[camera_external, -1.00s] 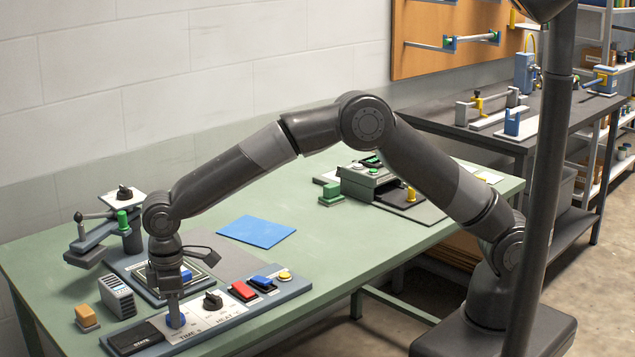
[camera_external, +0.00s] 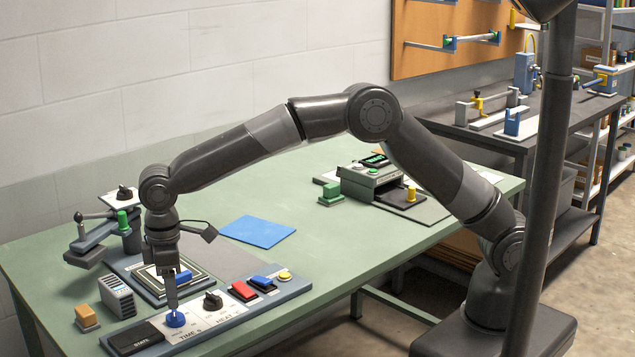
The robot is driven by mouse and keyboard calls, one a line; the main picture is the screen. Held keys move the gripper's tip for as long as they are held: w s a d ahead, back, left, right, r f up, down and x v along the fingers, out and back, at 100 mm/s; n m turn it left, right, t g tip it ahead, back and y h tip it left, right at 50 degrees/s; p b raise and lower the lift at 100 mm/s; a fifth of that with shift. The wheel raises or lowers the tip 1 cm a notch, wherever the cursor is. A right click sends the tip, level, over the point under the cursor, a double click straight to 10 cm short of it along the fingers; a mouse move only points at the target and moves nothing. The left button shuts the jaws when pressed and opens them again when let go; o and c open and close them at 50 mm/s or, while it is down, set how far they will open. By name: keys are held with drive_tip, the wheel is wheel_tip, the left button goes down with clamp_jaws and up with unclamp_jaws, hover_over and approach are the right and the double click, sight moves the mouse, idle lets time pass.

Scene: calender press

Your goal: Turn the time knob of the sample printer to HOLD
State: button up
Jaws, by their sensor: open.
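The sample printer's control panel (camera_external: 207,318) lies along the front edge of the green bench. Its blue time knob (camera_external: 175,319) sits above the "TIME S" lettering; its pointer is too small to read. My gripper (camera_external: 173,304) points straight down with its fingertips at or just above the knob. It is open, and I cannot tell whether the fingers touch the knob. The HOLD mark cannot be made out.
A black heat knob (camera_external: 213,301) stands close to the right, then red (camera_external: 243,291), blue (camera_external: 262,283) and yellow (camera_external: 285,276) buttons. A dark "STATE" display (camera_external: 136,338) is left. A lever device (camera_external: 105,235) stands behind; a blue sheet (camera_external: 257,231) lies flat on the bench.

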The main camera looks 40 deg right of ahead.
drive_tip(key=shift+r, duration=2.8)
